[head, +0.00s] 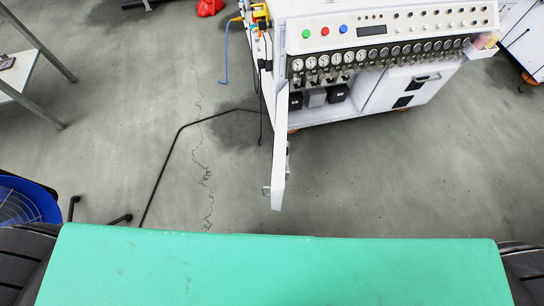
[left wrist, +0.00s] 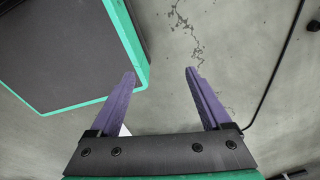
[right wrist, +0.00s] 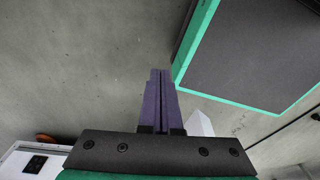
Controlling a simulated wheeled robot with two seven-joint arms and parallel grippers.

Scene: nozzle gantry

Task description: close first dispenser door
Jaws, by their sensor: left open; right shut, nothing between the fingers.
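The white dispenser machine (head: 400,25) stands at the top right of the head view. Its first door (head: 280,150) is swung wide open on the left side and points toward me, with a handle (head: 267,190) near its free end. The compartment behind it (head: 318,98) shows dark boxes. Another door (head: 405,88) to the right is shut. My left gripper (left wrist: 160,75) is open and empty above bare floor in the left wrist view. My right gripper (right wrist: 160,72) is shut with nothing in it in the right wrist view. Neither gripper shows in the head view.
My green-topped body fills the bottom of the head view. A black cable (head: 165,160) lies on the floor left of the door. A blue basket (head: 25,202) and a metal-framed table (head: 25,75) stand at the left. The floor right of the door is clear.

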